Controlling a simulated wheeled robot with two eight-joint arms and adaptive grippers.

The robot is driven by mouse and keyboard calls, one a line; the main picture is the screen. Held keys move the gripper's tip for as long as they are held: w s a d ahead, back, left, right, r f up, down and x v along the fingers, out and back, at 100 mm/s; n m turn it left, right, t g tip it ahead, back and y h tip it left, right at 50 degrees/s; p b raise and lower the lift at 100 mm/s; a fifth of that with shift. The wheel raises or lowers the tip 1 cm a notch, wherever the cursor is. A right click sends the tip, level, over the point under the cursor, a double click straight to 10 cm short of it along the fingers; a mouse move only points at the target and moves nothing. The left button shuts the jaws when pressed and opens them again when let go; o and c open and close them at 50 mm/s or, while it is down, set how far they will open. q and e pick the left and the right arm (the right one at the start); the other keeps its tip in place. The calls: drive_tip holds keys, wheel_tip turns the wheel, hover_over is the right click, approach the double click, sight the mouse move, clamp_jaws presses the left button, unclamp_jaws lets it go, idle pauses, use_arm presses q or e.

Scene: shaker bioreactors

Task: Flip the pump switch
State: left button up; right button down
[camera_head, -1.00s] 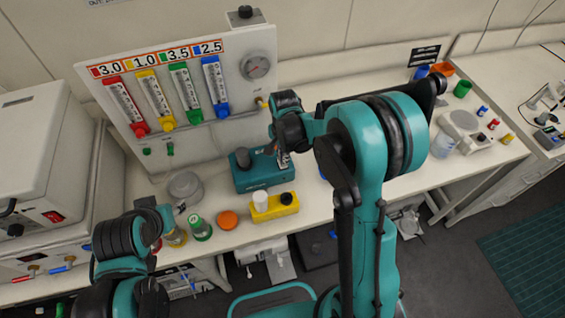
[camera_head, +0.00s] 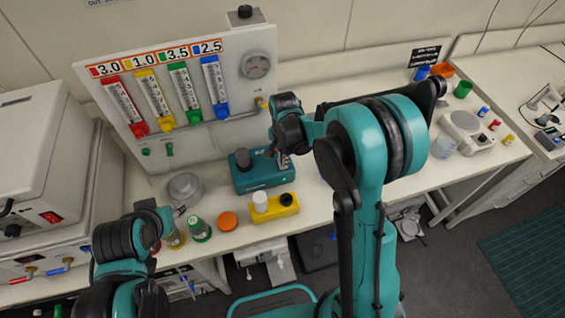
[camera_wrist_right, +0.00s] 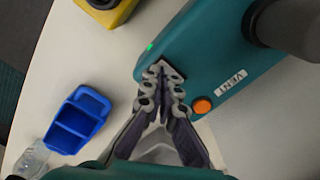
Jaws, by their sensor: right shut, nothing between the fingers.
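The pump is a teal box (camera_head: 258,181) on the bench, with a dark cylinder on top. In the right wrist view its teal top (camera_wrist_right: 210,45) shows a VENT label, an orange button (camera_wrist_right: 202,105) and a lit green light (camera_wrist_right: 150,46). My right gripper (camera_wrist_right: 165,88) is shut and empty, its fingertips over the pump's edge beside a small dark part, perhaps the switch (camera_wrist_right: 174,70). The fingertips partly hide this part; I cannot tell whether they touch it. In the head view my right gripper (camera_head: 281,158) is at the pump's right end. My left gripper (camera_head: 172,218) is near the front bottles, its fingers unclear.
A yellow block (camera_head: 275,209) and an orange lid (camera_head: 227,221) stand in front of the pump. A flowmeter panel (camera_head: 190,138) rises behind it. A blue tray (camera_wrist_right: 72,126) lies beside the pump in the wrist view. The bench right of my right arm has some clear room.

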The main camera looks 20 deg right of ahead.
drive_tip(key=shift+r+p, duration=2)
drive_tip(key=shift+r, duration=1.35)
drive_tip(key=shift+f, duration=0.1)
